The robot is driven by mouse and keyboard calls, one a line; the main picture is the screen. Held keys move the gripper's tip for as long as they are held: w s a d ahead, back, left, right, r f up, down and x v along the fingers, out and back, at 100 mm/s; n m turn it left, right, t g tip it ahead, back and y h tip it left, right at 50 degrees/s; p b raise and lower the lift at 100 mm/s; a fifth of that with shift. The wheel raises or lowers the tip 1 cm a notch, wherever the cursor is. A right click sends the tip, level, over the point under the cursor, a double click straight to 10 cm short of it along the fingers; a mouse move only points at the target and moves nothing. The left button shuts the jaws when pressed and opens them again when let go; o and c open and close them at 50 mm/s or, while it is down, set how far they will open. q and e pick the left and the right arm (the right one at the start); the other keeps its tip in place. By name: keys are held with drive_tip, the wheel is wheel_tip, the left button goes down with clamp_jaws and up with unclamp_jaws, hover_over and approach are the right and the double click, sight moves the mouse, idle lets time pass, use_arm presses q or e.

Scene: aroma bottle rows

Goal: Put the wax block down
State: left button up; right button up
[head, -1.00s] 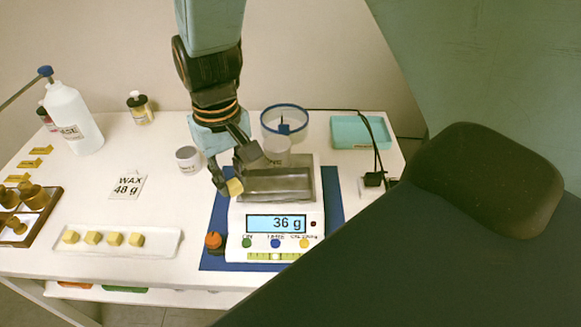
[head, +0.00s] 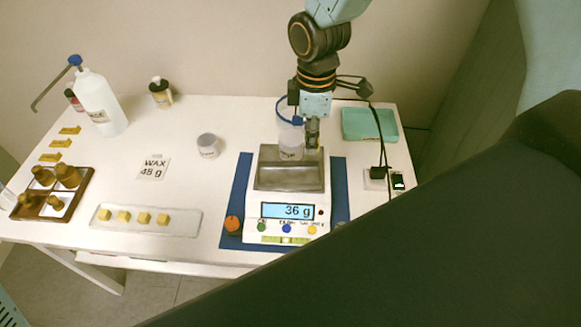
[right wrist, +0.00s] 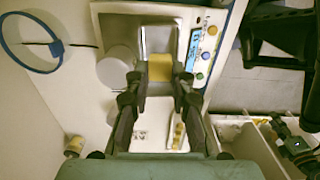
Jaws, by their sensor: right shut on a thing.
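My right gripper (head: 312,150) is above the back of the scale pan (head: 288,178), beside the clear beaker (head: 290,142). In the right wrist view its fingers (right wrist: 159,72) are shut on a yellow wax block (right wrist: 159,70), with the metal pan (right wrist: 157,38) beyond and the white beaker (right wrist: 117,68) to the left. The block is hard to make out in the head view; I cannot tell its exact height. The scale display (head: 287,211) reads 36 g. A card (head: 153,168) reads WAX 48 g. My left gripper is not in view.
A white dish (head: 190,221) with several wax cubes lies left of the scale. A pump bottle (head: 98,103) stands at the left.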

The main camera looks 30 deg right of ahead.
drive_tip(key=shift+f, duration=0.3)
hover_over(309, 177)
wheel_tip(309, 177, down, 6)
drive_tip(key=shift+d+r+b, duration=0.15)
drive_tip(key=shift+r+b, duration=0.05)
drive_tip(key=shift+b, duration=0.25)
drive_tip(key=shift+a+f, duration=0.2)
drive_tip(key=shift+f, duration=0.3)
drive_tip(key=shift+s+a+f, duration=0.1)
drive_tip(key=shift+s+f, duration=0.1)
drive_tip(key=shift+f, duration=1.25)
drive_tip(key=shift+w+d+f, duration=0.1)
drive_tip(key=shift+w+d, duration=0.1)
drive_tip(key=shift+a, duration=0.1)
